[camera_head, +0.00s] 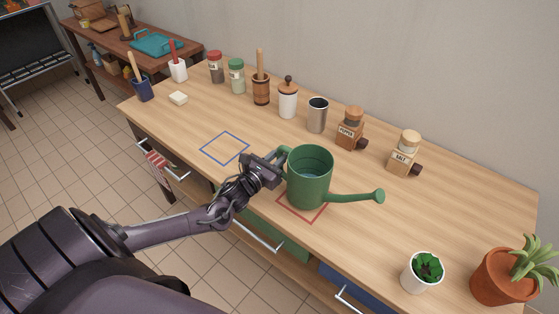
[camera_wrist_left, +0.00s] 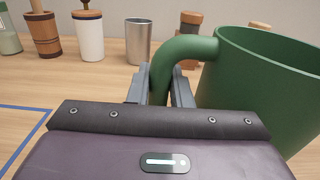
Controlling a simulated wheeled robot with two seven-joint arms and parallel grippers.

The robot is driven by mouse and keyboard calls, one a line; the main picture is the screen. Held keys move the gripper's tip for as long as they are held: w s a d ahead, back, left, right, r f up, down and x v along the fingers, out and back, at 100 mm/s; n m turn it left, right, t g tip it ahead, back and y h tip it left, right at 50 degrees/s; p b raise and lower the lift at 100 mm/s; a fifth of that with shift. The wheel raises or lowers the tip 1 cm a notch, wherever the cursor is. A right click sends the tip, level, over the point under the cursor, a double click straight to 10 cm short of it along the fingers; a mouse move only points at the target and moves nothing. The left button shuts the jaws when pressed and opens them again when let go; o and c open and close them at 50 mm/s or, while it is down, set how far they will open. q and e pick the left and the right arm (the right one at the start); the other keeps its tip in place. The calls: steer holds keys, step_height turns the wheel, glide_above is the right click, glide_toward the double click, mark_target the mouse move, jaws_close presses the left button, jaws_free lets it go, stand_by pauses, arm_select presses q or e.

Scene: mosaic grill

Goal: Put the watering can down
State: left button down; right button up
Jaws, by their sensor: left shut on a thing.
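The green watering can (camera_head: 309,180) is upright at the red square outline (camera_head: 303,217) on the wooden table. Its spout points right. Whether its base touches the table or hovers slightly is hard to tell. My left gripper (camera_head: 280,164) is shut on its handle, on the can's left side. In the left wrist view the gripper (camera_wrist_left: 160,90) has a finger on each side of the handle of the can (camera_wrist_left: 262,85). The can hides part of the red outline. My right gripper is not in view.
A blue square outline (camera_head: 224,148) lies bare to the left. A white pot (camera_head: 421,273) and a terracotta pot (camera_head: 498,279) stand at front right.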

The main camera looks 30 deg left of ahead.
arm_select(q)
steer(key=shift+f, duration=1.1)
steer(key=c, duration=1.3)
jaws_free()
steer(key=shift+s, duration=0.15)
steer(key=s, duration=1.1)
steer(key=shift+s+a, duration=0.35)
steer(key=shift+a, duration=0.05)
